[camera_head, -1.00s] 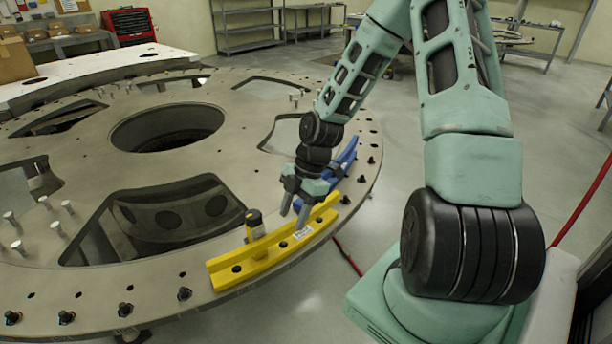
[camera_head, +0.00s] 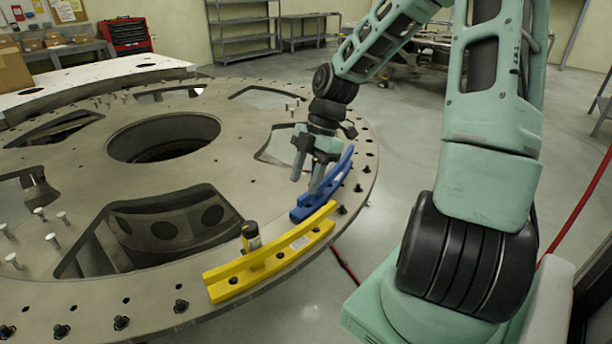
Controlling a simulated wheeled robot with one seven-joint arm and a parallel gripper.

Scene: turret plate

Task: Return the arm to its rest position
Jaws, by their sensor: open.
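My gripper (camera_head: 305,187) is open and empty, with its fingers pointing down. It hangs over the right rim of the turret plate (camera_head: 90,200), in front of the blue bracket (camera_head: 328,190) in the picture. The blue bracket lies along the plate's right edge, and the gripper partly covers it. My arm comes down from the upper right, folded at the elbow.
A yellow bracket (camera_head: 270,258) lies on the near right rim, with a black and yellow cylinder (camera_head: 250,236) standing beside it. Studs and bolts stick up around the plate. Open floor (camera_head: 300,300) lies to the right. A red tool chest (camera_head: 127,35) stands at the back.

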